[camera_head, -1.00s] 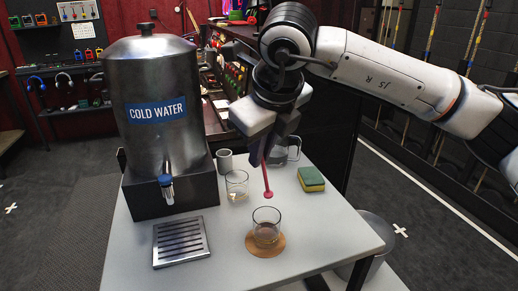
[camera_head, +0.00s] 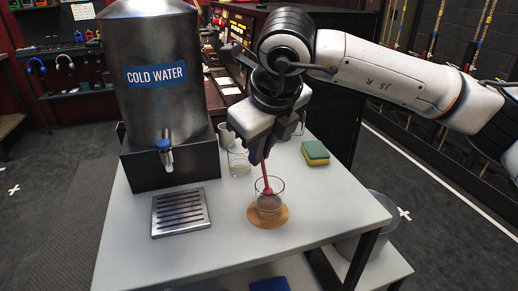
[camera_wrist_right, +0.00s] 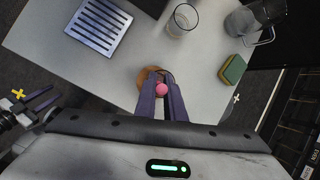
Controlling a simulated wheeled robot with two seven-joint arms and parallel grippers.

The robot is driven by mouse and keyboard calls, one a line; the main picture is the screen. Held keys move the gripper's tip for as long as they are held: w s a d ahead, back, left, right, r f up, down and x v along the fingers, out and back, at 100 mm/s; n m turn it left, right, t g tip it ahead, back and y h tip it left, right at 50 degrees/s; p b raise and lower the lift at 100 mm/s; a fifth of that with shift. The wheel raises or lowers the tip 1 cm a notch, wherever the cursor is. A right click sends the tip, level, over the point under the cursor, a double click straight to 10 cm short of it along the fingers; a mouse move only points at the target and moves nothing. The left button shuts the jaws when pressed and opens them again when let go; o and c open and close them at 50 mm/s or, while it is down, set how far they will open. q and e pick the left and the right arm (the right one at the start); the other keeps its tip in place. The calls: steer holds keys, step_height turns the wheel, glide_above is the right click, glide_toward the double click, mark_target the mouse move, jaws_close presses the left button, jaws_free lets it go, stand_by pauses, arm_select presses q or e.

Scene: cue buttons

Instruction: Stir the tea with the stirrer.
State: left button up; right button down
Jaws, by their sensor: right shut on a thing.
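A clear glass of brown tea (camera_head: 269,203) stands on a round wooden coaster (camera_head: 281,217) near the front of the white table. My right gripper (camera_head: 259,157) is above and slightly behind the glass, shut on the pink stirrer (camera_head: 266,181). The stirrer points down, and its lower end shows inside the glass, near the tea. In the right wrist view the stirrer's pink round end (camera_wrist_right: 162,89) sits between the two dark fingers, which hide most of the glass.
A metal dispenser (camera_head: 160,108) marked COLD WATER stands at the left, with a slatted drip tray (camera_head: 180,213) in front. The table's front right is clear.

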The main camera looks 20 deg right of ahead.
mark_target(264, 173)
steer(key=shift+w+d+f+b, duration=0.15)
steer(key=shift+d+f+b, duration=0.05)
steer(key=shift+f+b, duration=0.8)
steer(key=shift+w+d+f+b, duration=0.15)
steer(key=shift+f+b, duration=0.65)
steer(key=shift+f, duration=0.4)
steer(key=shift+d+f+b, duration=0.1)
steer(key=shift+f+b, duration=0.5)
steer(key=shift+s, duration=0.1)
